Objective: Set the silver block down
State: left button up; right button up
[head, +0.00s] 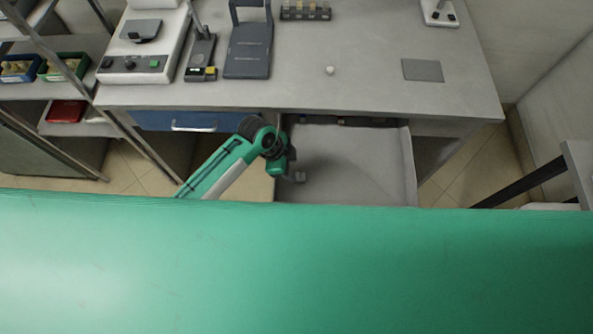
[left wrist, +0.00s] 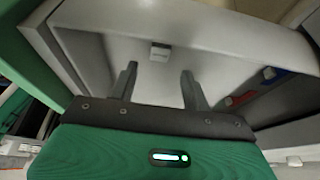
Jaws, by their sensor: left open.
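The small silver block (left wrist: 160,51) shows in the left wrist view, just beyond and between my fingertips, against a pale grey surface. My left gripper (left wrist: 159,72) is open, its two dark fingers apart with nothing between them. In the head view my left gripper (head: 291,172) is low over the left side of the open grey drawer (head: 350,165). A small grey piece shows beside it there; I cannot tell whether it is the block or a fingertip. My right gripper is not in view.
The grey table (head: 370,95) stands behind the drawer, with a white ball (head: 330,70) and a dark grey pad (head: 422,70) on it. A shut blue drawer (head: 190,121) is at left. Red (left wrist: 240,98) and blue (left wrist: 272,77) pieces show in the wrist view.

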pick_arm(q)
jog(key=v, duration=0.6)
dwell(0.4)
